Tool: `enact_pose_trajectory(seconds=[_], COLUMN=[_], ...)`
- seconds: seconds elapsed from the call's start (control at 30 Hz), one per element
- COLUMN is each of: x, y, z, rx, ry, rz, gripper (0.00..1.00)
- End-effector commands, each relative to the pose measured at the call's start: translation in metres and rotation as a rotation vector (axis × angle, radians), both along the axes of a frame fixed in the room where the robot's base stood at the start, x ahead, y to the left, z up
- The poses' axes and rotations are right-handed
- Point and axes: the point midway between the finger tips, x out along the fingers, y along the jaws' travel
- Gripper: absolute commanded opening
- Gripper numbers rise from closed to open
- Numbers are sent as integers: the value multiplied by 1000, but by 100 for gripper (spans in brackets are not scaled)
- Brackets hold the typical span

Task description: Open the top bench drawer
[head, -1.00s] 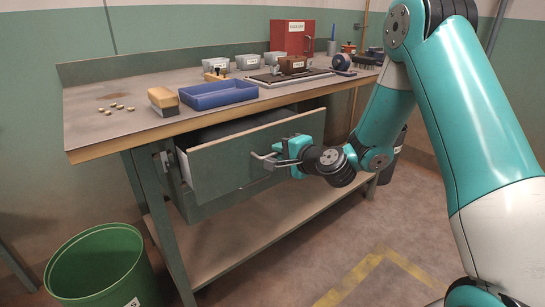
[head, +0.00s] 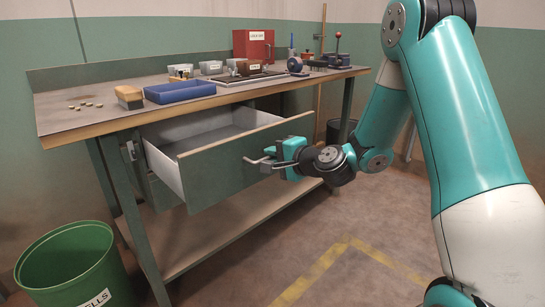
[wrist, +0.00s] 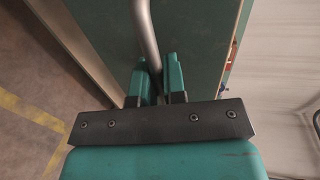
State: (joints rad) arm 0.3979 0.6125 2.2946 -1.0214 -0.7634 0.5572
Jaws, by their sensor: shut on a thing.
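The top bench drawer (head: 240,158) stands well out from under the bench top, and its grey inside shows in the head view. Its green front carries a metal bar handle (head: 256,161). My gripper (head: 274,162) is shut on that handle. In the wrist view, the handle (wrist: 144,35) runs between the two teal fingers (wrist: 157,82), with the green drawer front behind it. The exact contact at the fingertips is partly hidden.
The bench top (head: 60,118) holds a blue tray (head: 180,92), a yellow-and-brown block (head: 129,97), several nuts, grey bins and a red box (head: 254,45). A green bin (head: 70,268) stands at the lower left. The floor (head: 370,230) in front is clear.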

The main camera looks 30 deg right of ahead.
Motion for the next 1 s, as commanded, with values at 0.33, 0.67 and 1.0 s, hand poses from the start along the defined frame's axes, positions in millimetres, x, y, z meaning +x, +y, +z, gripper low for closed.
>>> enact_pose_trajectory(seconds=[0.33, 0.67, 1.0], x=[0, -1, -55], y=[-1, -3, -20], z=[0, 0, 9], rx=[-2, 0, 3], ry=[0, 0, 1], rz=[-3, -5, -12], gripper=[30, 36, 36])
